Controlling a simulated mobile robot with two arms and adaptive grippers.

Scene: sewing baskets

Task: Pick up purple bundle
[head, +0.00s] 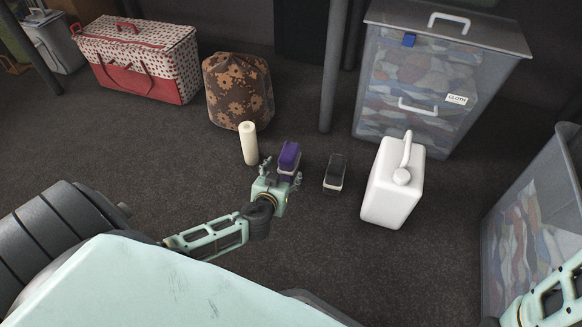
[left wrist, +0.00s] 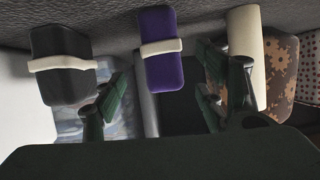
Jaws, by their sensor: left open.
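The purple bundle (head: 289,156), wrapped with a pale band, stands on the dark floor just beyond my left gripper in the head view. My left gripper (head: 281,172) is open, with its fingers pointing toward the bundle. In the left wrist view the purple bundle (left wrist: 161,50) appears between and beyond the two open fingers of my left gripper (left wrist: 160,90). I see no finger touching it. The bundle's lower part is partly hidden by the gripper in the head view. Part of my right arm shows at the lower right edge, but its gripper is out of view.
A cream roll (head: 248,144) stands close left of the bundle. A black bundle (head: 336,173) with a pale band is to the right, then a white jug (head: 394,187). Behind are a brown flowered sack (head: 238,90), a red-and-white bag (head: 137,60) and a clear cloth bin (head: 440,75).

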